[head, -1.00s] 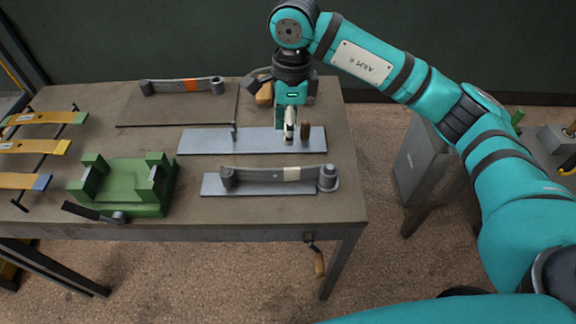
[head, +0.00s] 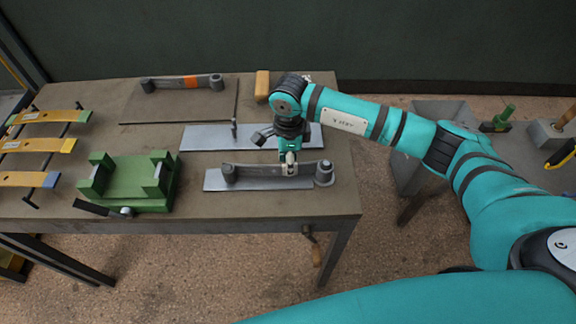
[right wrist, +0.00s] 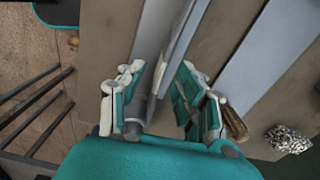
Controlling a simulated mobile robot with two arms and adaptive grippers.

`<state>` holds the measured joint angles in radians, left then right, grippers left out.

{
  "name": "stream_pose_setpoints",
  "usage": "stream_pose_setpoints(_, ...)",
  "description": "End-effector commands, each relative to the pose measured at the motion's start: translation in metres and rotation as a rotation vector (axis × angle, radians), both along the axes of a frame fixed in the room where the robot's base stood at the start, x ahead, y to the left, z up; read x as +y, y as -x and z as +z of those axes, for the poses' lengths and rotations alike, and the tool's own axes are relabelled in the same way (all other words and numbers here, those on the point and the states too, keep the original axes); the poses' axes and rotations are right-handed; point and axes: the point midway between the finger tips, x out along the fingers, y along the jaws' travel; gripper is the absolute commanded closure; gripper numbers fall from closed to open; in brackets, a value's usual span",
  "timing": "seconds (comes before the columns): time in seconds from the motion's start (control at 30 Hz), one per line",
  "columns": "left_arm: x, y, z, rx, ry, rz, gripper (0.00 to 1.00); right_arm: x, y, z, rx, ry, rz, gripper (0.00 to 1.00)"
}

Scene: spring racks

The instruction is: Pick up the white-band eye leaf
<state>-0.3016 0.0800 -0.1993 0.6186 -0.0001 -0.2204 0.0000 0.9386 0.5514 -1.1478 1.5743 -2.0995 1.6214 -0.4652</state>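The white-band eye leaf (head: 255,171) is a grey leaf with a rolled eye at each end. It lies on the front grey plate on the workbench. Its white band is largely hidden by my right gripper (head: 289,168), which points down over the leaf right of its middle. In the right wrist view, the fingers of my right gripper (right wrist: 170,85) stand apart, one on each side of the narrow leaf (right wrist: 178,50). Gaps seem to show beside the leaf, so the gripper looks open around it. My left gripper is not in view.
A second grey plate (head: 205,137) lies just behind. An orange-band leaf (head: 170,84) is at the back. A green fixture (head: 135,182) with a black-handled lever stands to the left. Yellow leaves (head: 38,146) lie on a rack at far left. A wooden block (head: 262,85) is at the back edge.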

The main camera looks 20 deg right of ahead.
Motion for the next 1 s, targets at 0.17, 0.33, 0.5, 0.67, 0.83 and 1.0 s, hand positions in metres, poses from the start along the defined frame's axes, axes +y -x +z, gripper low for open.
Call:
stream_pose_setpoints(0.17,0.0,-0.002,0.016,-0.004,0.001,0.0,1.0,0.003,-0.001,-0.025,0.004,0.0,-0.001,0.66)
stream_pose_setpoints(0.33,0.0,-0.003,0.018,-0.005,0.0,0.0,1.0,0.003,-0.002,-0.036,0.001,0.0,0.001,0.66)
stream_pose_setpoints(0.5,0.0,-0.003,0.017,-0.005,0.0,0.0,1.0,0.003,-0.002,-0.036,0.0,0.0,0.001,0.66)
stream_pose_setpoints(0.67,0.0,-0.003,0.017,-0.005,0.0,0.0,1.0,0.003,-0.002,-0.036,0.0,0.0,0.001,0.86)
stream_pose_setpoints(0.83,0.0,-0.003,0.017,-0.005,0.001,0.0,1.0,0.003,-0.002,-0.036,0.0,0.0,0.0,1.0)
stream_pose_setpoints(1.0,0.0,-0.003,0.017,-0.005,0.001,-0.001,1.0,0.003,-0.002,-0.036,0.0,0.0,0.001,1.0)
